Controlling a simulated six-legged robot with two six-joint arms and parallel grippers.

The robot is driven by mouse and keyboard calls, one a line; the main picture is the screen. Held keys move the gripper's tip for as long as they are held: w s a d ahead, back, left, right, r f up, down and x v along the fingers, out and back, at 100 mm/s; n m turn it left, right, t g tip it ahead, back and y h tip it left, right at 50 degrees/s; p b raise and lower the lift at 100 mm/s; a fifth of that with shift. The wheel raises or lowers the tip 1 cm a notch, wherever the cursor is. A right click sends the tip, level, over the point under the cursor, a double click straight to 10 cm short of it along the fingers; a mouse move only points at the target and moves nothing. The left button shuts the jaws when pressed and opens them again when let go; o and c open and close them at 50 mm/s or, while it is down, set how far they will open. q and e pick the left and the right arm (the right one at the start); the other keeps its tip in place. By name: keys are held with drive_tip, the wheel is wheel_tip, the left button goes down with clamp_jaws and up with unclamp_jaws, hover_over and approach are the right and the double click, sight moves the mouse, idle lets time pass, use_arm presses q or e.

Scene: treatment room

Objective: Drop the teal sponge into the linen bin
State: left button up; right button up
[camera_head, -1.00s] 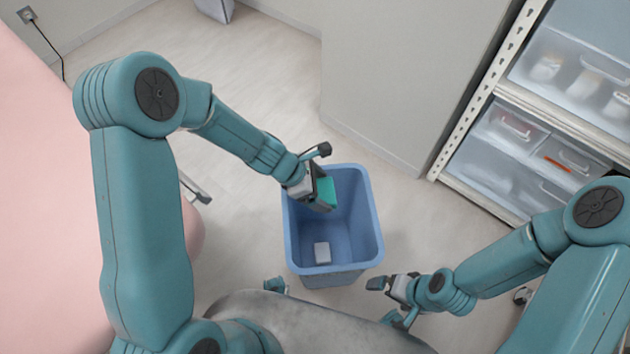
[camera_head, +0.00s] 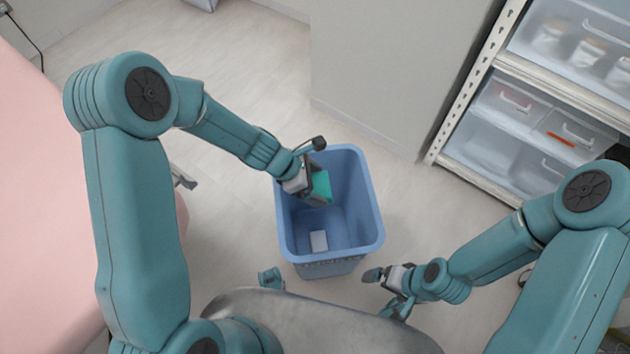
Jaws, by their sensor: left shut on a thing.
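The teal sponge (camera_head: 321,186) is a small block held in my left gripper (camera_head: 314,190), which is shut on it. Both are over the upper left part of the linen bin's opening, near its left rim. The linen bin (camera_head: 372,222) is a blue, open-topped tub standing on the floor in the middle of the view. My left gripper hides part of the sponge and part of the bin's left wall. My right gripper (camera_head: 372,276) is low, just right of the bin's near end, and holds nothing that I can see; its jaw gap is unclear.
A small white block (camera_head: 319,241) lies in the bin. A shelf rack with clear drawers (camera_head: 520,110) stands at the upper right, beside a grey partition (camera_head: 400,70). A pink padded surface (camera_head: 40,220) fills the left. Pale floor is free above and left of the bin.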

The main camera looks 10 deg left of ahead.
use_arm(q)
drive_tip(key=o, duration=0.8)
drive_tip(key=p+v, duration=0.9)
drive_tip(key=v, duration=0.7)
drive_tip(key=shift+a+r, duration=0.1)
drive_tip(key=shift+a, duration=0.05)
